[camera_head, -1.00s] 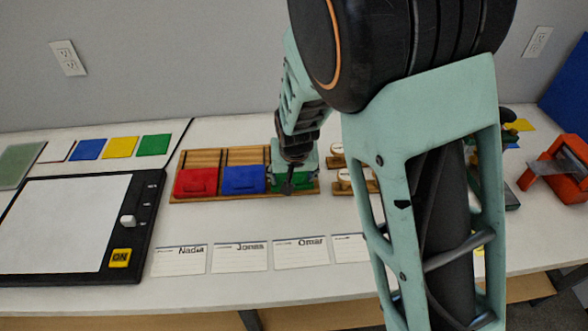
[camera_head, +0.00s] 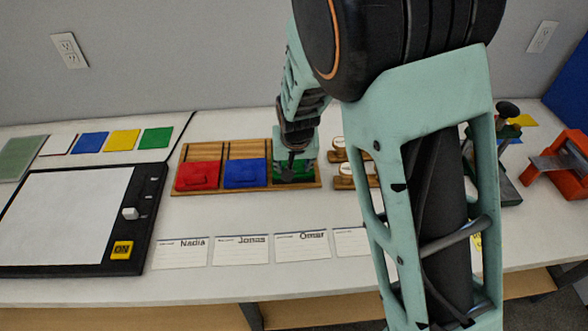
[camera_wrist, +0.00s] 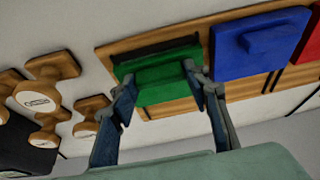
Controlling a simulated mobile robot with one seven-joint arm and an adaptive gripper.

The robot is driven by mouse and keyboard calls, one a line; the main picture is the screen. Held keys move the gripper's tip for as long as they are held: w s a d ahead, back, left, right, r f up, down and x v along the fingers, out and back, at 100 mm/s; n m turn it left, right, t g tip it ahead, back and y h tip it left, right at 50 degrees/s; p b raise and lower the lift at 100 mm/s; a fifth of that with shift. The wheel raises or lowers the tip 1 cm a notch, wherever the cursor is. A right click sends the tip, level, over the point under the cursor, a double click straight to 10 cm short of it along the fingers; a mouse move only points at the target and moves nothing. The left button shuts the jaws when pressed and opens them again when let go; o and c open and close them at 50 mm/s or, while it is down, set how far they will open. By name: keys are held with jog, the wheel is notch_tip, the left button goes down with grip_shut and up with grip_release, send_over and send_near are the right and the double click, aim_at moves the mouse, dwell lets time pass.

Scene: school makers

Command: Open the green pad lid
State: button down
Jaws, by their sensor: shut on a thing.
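The green pad lid (camera_wrist: 160,76) is at the right end of the wooden rack (camera_head: 215,191), next to the blue lid (camera_head: 245,173) and the red lid (camera_head: 198,175). My gripper (camera_wrist: 158,72) is shut on the green lid, with a finger at each side of it in the wrist view. A dark strip (camera_wrist: 155,49) shows along the lid's far edge there. In the head view my gripper (camera_head: 290,170) covers much of the green lid (camera_head: 307,172). I cannot tell how far the lid is tilted.
Wooden-handled stamps (camera_wrist: 48,92) stand close beside the rack. Name cards (camera_head: 240,250) lie in front of it. A black-framed white panel (camera_head: 65,215) is at the left, colored squares (camera_head: 122,141) behind it. An orange device (camera_head: 560,165) is far right.

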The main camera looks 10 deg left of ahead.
jog(key=w, duration=0.2)
jog(key=w+a, duration=0.1)
jog(key=w, duration=0.3)
jog(key=shift+w+a, duration=0.35)
jog(key=shift+a, duration=0.05)
jog(key=c, duration=1.1)
grip_release()
jog(key=shift+r, duration=0.1)
jog(key=v, duration=1.2)
jog(key=shift+s+d, duration=0.1)
